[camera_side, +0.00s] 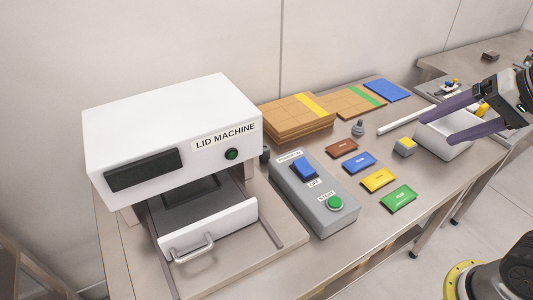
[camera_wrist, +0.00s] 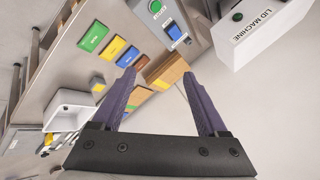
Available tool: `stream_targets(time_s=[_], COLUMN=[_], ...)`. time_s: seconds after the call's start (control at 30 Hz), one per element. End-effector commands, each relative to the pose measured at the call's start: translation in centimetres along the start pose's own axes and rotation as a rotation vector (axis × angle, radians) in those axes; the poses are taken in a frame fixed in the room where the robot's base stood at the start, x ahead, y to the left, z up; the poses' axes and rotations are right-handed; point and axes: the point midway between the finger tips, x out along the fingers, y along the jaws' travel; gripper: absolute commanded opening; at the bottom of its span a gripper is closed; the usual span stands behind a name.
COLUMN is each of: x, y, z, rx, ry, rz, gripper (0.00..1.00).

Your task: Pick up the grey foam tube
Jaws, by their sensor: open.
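A long, thin, pale grey tube (camera_side: 402,120), which looks like the foam tube, lies on the table in the side view, left of the white bin (camera_side: 462,152). I cannot make it out in the wrist view. My gripper (camera_side: 436,128) is open, with two purple fingers spread apart and nothing between them. In the side view it overlaps the bin and appears raised above the table at the right. The wrist view shows the same open fingers (camera_wrist: 159,75).
A white lid machine (camera_side: 170,130) with an open drawer stands at the left, beside a grey control box (camera_side: 315,190). Coloured packets (camera_side: 378,179), a small grey knob-like piece (camera_side: 358,128), a yellow-topped grey block (camera_side: 405,147) and cardboard stacks (camera_side: 297,118) lie on the table.

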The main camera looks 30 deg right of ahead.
Motion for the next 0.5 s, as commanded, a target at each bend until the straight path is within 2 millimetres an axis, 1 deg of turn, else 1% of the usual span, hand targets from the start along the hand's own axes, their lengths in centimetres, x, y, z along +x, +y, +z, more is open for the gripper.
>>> stream_targets(time_s=[0.03, 0.07, 0.1, 0.17, 0.2, 0.27, 0.3, 0.37, 0.4, 0.47, 0.5], x=[0.5, 0.9, 1.6, 2.9, 3.9, 5.7, 7.0, 9.2, 10.7, 13.3, 15.1], y=[-2.1, -3.3, -5.0, -7.4, -8.8, -10.8, -12.0, -13.6, -14.6, -15.7, -16.4], z=[-1.3, -2.0, -3.0, -4.6, -5.5, -6.9, -7.8, -8.9, -9.7, -10.6, -11.1], rx=[0.132, 0.219, 0.337, 0.509, 0.616, 0.766, 0.858, 0.991, 1.074, 1.19, 1.263], ry=[-0.013, -0.022, -0.039, -0.065, -0.083, -0.11, -0.128, -0.154, -0.169, -0.193, -0.206], rz=[-0.019, -0.031, -0.043, -0.057, -0.06, -0.064, -0.06, -0.052, -0.043, -0.024, -0.011], gripper=[0.76, 0.76, 0.76, 0.76, 0.76, 0.76, 0.76, 0.76, 0.76, 0.76, 0.76])
